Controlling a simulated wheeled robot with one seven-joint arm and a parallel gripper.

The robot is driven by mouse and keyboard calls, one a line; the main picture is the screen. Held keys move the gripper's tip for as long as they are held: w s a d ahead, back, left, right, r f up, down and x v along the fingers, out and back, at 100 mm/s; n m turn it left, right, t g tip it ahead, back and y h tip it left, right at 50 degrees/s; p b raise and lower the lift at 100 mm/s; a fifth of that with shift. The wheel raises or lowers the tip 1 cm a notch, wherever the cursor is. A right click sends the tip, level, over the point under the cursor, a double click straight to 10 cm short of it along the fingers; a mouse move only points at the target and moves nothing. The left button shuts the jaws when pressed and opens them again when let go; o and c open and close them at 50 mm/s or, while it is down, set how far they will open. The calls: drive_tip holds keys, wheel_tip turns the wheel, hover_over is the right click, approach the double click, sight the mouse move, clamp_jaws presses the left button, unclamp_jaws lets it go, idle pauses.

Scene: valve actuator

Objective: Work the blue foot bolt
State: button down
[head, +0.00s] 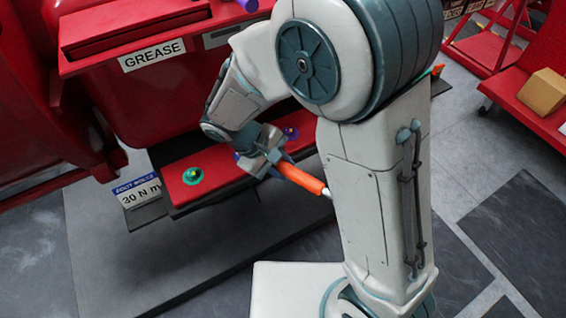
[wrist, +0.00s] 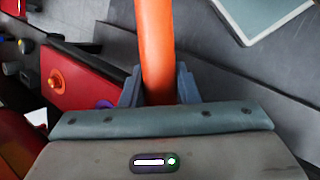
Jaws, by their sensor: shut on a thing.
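My gripper (head: 272,160) is shut on the orange handle of a tool (head: 300,178), which slants down to the right; its far end passes behind my arm. In the wrist view the orange handle (wrist: 157,45) stands between the two fingers. The red foot plate (head: 215,165) lies just behind and left of my gripper. On it are a green-ringed bolt (head: 193,176) at the left and a yellow bolt with a purple ring (head: 291,133) at the right. A blue-violet bit (head: 237,156) shows between them, mostly hidden by my gripper; I cannot tell if it is the blue bolt.
A sign reading "FOOT BOLTS 30 N m" (head: 138,190) stands left of the plate. The red body labelled GREASE (head: 152,55) rises behind it. A red cart with a tan block (head: 544,91) is at the far right. The grey floor in front is mostly clear.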

drive_tip(key=shift+s+a+m+g, duration=0.45)
drive_tip(key=shift+s+m, duration=0.15)
drive_tip(key=shift+m, duration=0.1)
drive_tip(key=shift+s+a, duration=0.2)
idle(0.4)
drive_tip(key=shift+r+p, duration=0.15)
drive_tip(key=shift+p, duration=0.2)
